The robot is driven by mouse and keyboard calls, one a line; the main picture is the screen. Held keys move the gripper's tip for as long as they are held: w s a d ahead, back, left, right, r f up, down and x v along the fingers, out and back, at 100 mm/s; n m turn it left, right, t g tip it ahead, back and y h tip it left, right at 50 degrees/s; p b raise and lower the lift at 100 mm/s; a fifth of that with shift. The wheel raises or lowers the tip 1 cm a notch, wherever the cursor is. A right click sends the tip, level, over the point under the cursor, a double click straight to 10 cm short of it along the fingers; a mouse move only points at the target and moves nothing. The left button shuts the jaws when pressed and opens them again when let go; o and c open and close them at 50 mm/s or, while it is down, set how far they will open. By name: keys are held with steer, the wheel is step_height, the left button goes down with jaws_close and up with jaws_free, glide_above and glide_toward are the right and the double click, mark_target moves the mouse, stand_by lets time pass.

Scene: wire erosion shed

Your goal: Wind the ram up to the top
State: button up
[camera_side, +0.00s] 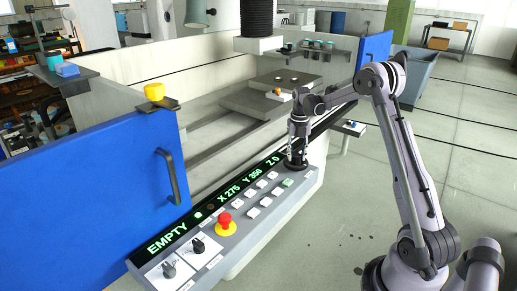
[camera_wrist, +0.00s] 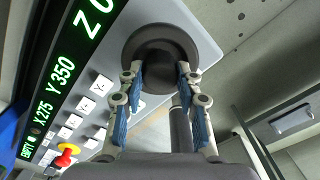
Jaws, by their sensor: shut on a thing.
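A dark round handwheel (camera_side: 294,165) sits at the far right end of the sloping control panel (camera_side: 240,220). In the wrist view the handwheel (camera_wrist: 160,42) is at the top middle, with a grey cylindrical grip (camera_wrist: 180,128) below it. My gripper (camera_side: 297,150) comes down on the handwheel from above; in the wrist view its blue-padded fingers (camera_wrist: 160,74) are on both sides of it, shut on it. The display (camera_side: 215,207) reads EMPTY, X 275, Y 350, Z 0. A black bellows column (camera_side: 259,17) with a pale block below, perhaps the ram, hangs above the tank.
A red emergency button (camera_side: 225,219), several pale keys and two dark knobs share the panel. A blue door (camera_side: 90,190) with a black handle stands left. An orange-topped item (camera_side: 278,92) lies near the worktable. Floor right is mostly clear.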

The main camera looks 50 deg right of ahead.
mark_target(296, 155)
steer(key=shift+n, duration=0.4)
steer(key=o, duration=1.1)
steer(key=shift+o, duration=0.2)
step_height(296, 155, up, 12)
